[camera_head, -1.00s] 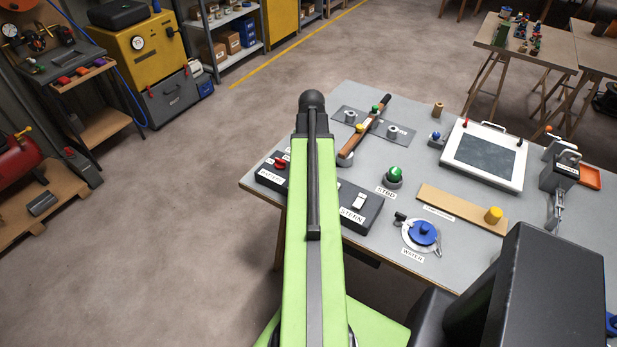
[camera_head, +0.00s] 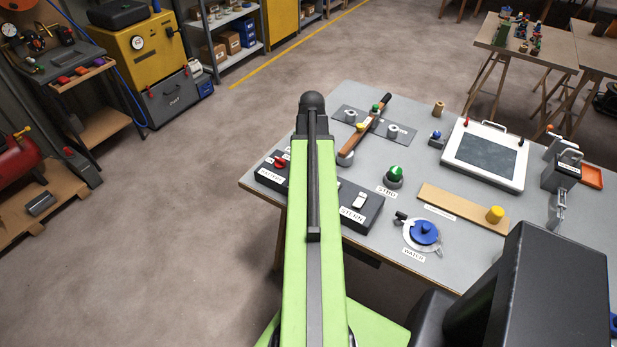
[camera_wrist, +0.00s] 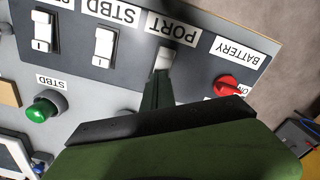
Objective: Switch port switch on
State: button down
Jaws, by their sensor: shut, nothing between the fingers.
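The port switch (camera_wrist: 165,58) is a small white rocker on a dark panel, under the upside-down label PORT in the wrist view. My gripper (camera_wrist: 160,76) is shut and empty. Its narrow fingertips are at the near end of the switch and cover part of it; I cannot tell whether they touch. The switch's position is unclear. In the head view my arm hides both the port switch and my gripper, while the panel (camera_head: 343,211) shows to either side.
The red battery knob (camera_wrist: 229,84) sits right of the switch and a white STBD rocker (camera_wrist: 103,47) left of it. A green button (camera_wrist: 42,108) is farther left.

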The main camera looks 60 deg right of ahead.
jog(key=shift+f+b, duration=0.45)
jog(key=shift+f, duration=0.05)
jog(key=shift+r, duration=0.1)
notch_tip(320, 180, up, 7)
jog(key=p, duration=0.7)
jog(key=shift+r, duration=0.1)
